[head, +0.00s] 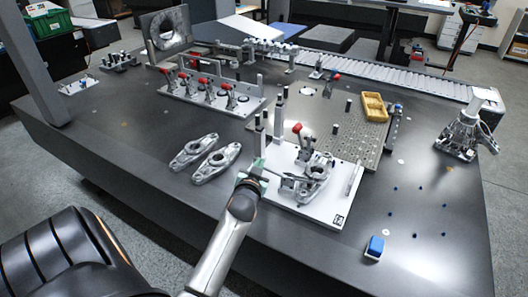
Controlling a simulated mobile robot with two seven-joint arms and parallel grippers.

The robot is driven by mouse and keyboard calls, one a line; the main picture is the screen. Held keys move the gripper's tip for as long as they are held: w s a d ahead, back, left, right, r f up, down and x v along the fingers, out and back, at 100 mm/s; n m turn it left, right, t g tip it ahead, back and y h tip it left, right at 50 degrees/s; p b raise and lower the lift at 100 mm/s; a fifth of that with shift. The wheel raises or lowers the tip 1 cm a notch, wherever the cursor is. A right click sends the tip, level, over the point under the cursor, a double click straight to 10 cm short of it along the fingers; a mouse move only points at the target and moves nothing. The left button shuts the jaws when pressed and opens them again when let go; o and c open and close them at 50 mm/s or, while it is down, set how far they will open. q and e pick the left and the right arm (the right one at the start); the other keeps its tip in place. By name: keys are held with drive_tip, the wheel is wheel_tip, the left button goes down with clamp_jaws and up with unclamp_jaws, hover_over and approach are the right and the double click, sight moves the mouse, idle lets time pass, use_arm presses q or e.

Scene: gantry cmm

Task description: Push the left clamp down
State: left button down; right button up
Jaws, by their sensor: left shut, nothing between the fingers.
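A white fixture plate (335,212) lies near the front middle of the table with a silver cast part (313,187) on it. A clamp with a red-tipped handle (297,128) stands at the back of this plate, its handle up. A second clamp handle is not clear to me. My left gripper (266,174) is shut and empty at the plate's left edge, left of the cast part and in front of the red tip. Whether it touches anything is hard to tell. My right gripper is not in view.
Two loose silver castings (213,163) lie left of the plate. Behind stands another white fixture (190,95) with several red-tipped clamps. A perforated plate (345,130) carries a yellow tray (374,107).

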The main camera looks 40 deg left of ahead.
use_arm(q)
drive_tip(key=shift+s+a+f+n+h+p, duration=0.2)
drive_tip(key=shift+a+f+n+h+p, duration=0.15)
drive_tip(key=shift+f+n, duration=0.3)
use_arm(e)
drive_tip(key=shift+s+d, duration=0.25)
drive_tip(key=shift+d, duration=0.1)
use_arm(q)
drive_tip(key=shift+f, duration=0.1)
